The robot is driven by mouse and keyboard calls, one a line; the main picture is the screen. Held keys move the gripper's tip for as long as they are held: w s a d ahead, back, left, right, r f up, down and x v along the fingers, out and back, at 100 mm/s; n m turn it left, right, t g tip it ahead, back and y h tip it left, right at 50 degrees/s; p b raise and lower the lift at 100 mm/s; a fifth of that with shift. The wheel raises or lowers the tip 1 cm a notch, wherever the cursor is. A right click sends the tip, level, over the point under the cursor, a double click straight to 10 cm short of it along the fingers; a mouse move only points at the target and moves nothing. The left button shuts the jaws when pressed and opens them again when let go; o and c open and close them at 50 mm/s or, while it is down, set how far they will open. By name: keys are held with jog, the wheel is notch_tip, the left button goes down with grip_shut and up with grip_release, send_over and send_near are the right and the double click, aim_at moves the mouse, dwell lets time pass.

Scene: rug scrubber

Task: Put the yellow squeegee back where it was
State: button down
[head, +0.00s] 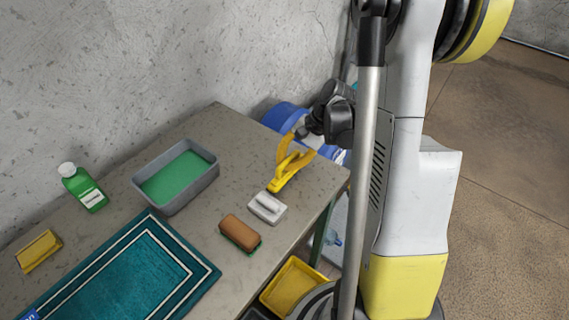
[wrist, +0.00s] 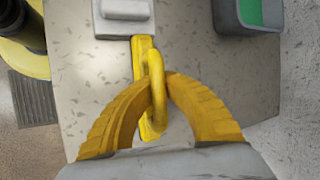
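The yellow squeegee (head: 283,181) is at the right part of the grey table, just behind a white-grey scrub block. In the wrist view the squeegee (wrist: 152,120) shows its long yellow bar and raised loop handle. My gripper (head: 291,152) reaches down from behind, above the table's right side. In the wrist view the two ribbed yellow fingers of my gripper (wrist: 160,85) converge on the handle from both sides, with the handle between their tips. Whether the squeegee rests on the table or is slightly lifted is hard to tell.
The white-grey block (head: 267,207) is close in front. A brown brush (head: 240,233), grey tray (head: 205,180) with green inside, green bottle (head: 88,192), yellow sponge (head: 39,251) and teal rug (head: 120,280) are on the table (head: 222,120). A yellow bin (head: 293,286) stands below the right edge.

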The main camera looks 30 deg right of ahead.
jog(key=shift+f+b, duration=0.3)
jog(key=shift+f, duration=0.15)
jog(key=c, duration=1.6)
grip_release()
jog(key=shift+r, duration=0.15)
jog(key=shift+r+p, duration=0.25)
jog(key=shift+p, duration=0.15)
jog(key=p+v, duration=0.5)
jog(key=v, duration=0.7)
jog(key=shift+s+a+r+n+t+h, duration=0.85)
jog(key=shift+s+a+r+n, duration=0.85)
jog(key=shift+a, duration=1.35)
jog(key=shift+s+a+r+n+t+h, duration=0.7)
jog(key=shift+s+a+r+n+h, duration=0.4)
jog(key=shift+a+r+n, duration=1.55)
jog(key=shift+s+a+r+n+t+h, duration=0.8)
jog(key=shift+s+a+r+n, duration=0.75)
jog(key=shift+a, duration=1.95)
